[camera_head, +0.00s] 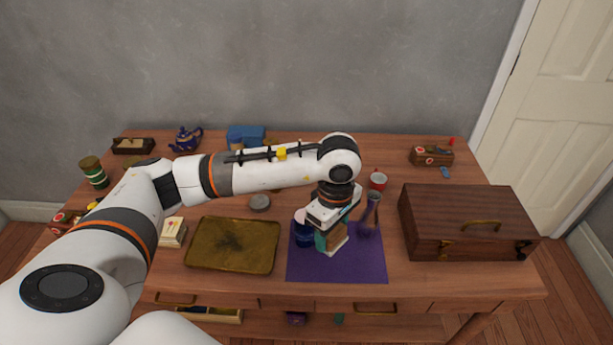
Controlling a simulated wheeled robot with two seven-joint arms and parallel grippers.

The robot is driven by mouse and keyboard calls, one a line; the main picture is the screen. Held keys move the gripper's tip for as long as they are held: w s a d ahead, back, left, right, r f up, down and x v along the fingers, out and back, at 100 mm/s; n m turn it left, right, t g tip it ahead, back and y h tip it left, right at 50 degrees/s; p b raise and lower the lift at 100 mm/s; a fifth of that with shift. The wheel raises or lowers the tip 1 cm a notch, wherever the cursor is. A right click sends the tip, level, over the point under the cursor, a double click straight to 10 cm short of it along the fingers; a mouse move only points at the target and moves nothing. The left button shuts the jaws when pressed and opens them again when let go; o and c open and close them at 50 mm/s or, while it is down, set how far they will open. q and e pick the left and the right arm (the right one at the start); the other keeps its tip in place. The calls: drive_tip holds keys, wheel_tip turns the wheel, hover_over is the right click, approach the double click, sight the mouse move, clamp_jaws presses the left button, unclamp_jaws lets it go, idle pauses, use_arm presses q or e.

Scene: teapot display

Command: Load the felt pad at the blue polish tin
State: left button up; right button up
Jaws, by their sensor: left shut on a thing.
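My left gripper (332,218) points down over the purple cloth and is shut on a brown block with a pale underside, which looks like the felt pad (336,241). A teal part shows at the block's left side. A dark blue round container, which looks like the blue polish tin (304,238), stands on the cloth just left of the pad. A pale pinkish surface shows at its top. The gripper partly covers this area, and I cannot tell whether pad and tin touch. My right gripper is out of view.
A purple vase (369,216) stands close right of the pad on the purple cloth (375,268). A brass tray (232,246) lies left, a wooden case (468,222) right. A blue teapot (186,139) stands at the back left.

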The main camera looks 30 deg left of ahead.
use_arm(q)
drive_tip(key=w+a+r+n+p, duration=0.1)
drive_tip(key=w+a+n+p, duration=0.3)
drive_tip(key=n, duration=0.9)
drive_tip(key=w+a+r+n+p, duration=0.1)
drive_tip(key=w+a+n+p, duration=0.3)
drive_tip(key=n, duration=1)
use_arm(e)
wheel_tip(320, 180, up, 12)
drive_tip(key=p, duration=0.4)
use_arm(q)
drive_tip(key=a+f+n+b, duration=0.1)
drive_tip(key=f+n, duration=0.1)
drive_tip(key=a+f+n+b, duration=0.1)
drive_tip(key=f+n+b, duration=0.1)
drive_tip(key=f+n, duration=0.1)
drive_tip(key=s+a+f+n+b, duration=0.1)
drive_tip(key=f+n+b, duration=0.1)
drive_tip(key=n, duration=0.1)
drive_tip(key=shift+f, duration=0.15)
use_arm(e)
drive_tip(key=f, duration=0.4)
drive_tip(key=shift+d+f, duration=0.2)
use_arm(q)
drive_tip(key=shift+f+b, duration=0.45)
drive_tip(key=shift+f, duration=0.1)
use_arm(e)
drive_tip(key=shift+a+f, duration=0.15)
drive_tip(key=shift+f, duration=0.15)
